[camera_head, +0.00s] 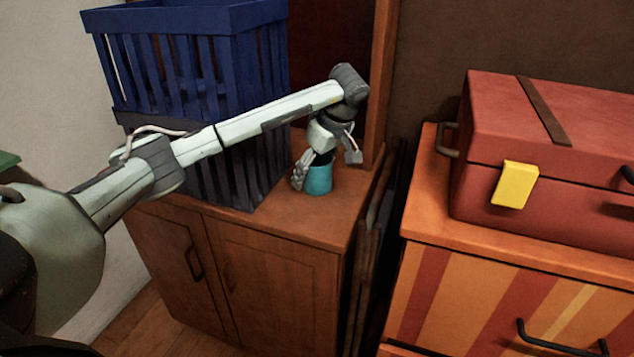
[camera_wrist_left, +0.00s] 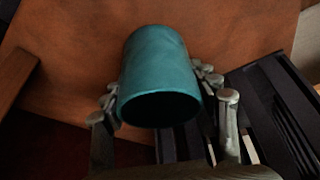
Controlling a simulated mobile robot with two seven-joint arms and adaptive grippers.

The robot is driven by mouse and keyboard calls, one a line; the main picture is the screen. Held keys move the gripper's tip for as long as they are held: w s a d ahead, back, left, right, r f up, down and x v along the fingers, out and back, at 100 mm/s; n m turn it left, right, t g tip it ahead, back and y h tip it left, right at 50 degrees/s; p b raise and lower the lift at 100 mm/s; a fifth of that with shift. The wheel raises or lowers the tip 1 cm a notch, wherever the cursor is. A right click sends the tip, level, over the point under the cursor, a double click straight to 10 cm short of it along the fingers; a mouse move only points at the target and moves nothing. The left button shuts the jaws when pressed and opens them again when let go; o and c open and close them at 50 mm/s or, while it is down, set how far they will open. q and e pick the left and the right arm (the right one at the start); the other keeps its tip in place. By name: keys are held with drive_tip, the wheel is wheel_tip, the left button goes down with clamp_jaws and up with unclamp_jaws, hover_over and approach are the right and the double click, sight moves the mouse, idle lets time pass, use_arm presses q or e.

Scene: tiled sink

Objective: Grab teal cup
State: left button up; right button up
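The teal cup (camera_head: 319,180) stands upright on top of the brown wooden cabinet, near the blue crate. My left gripper (camera_head: 317,166) reaches down over it from above and partly hides its upper part. In the left wrist view the cup (camera_wrist_left: 158,75) fills the middle, its dark opening toward the camera. The fingers of the left gripper (camera_wrist_left: 155,82) lie on both sides of the cup, very close to its wall. They look open around it, with a slight gap at the left; contact is hard to tell. My right gripper is not in view.
Blue slatted crates (camera_head: 195,75) are stacked left of the cup, close behind my left arm. A wooden upright (camera_head: 383,80) rises behind right. The brown cabinet (camera_head: 270,226) has bare top near its front edge. A red case (camera_head: 560,160) sits on an orange drawer unit (camera_head: 425,225) at right.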

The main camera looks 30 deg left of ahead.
use_arm(q)
drive_tip(key=c, duration=0.6)
drive_tip(key=shift+c, duration=0.2)
